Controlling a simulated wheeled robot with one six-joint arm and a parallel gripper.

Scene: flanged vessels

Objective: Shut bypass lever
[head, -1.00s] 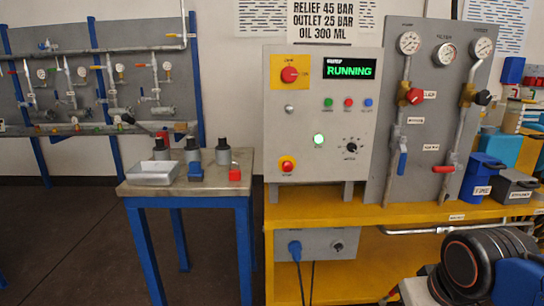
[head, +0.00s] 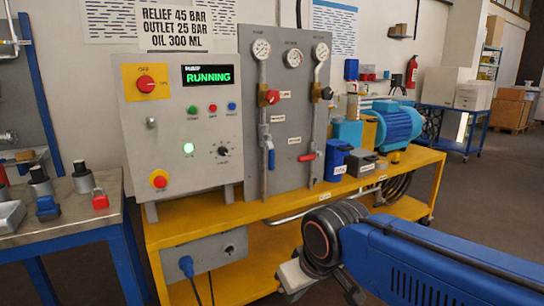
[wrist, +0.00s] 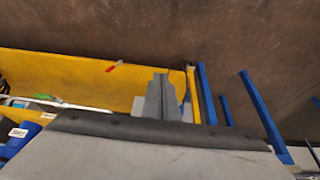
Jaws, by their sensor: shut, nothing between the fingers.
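In the head view a grey panel (head: 288,186) carries two vertical pipes with gauges and valves. The left pipe has a blue lever (head: 271,158) hanging down along it. The right pipe has a red lever (head: 307,157) lying roughly level, across the pipe. The labels are too small to read, so I cannot tell which lever is the bypass one. My gripper (wrist: 160,82) is shut and empty in the wrist view, over a yellow surface and the floor. It is apart from both levers, which I cannot make out in the wrist view.
A control box (head: 190,130) showing RUNNING stands left of the panel on a yellow bench (head: 225,212). Blue and grey containers and a blue motor (head: 398,124) stand to the right. A side table (head: 80,222) is at the left. My arm crosses the lower right.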

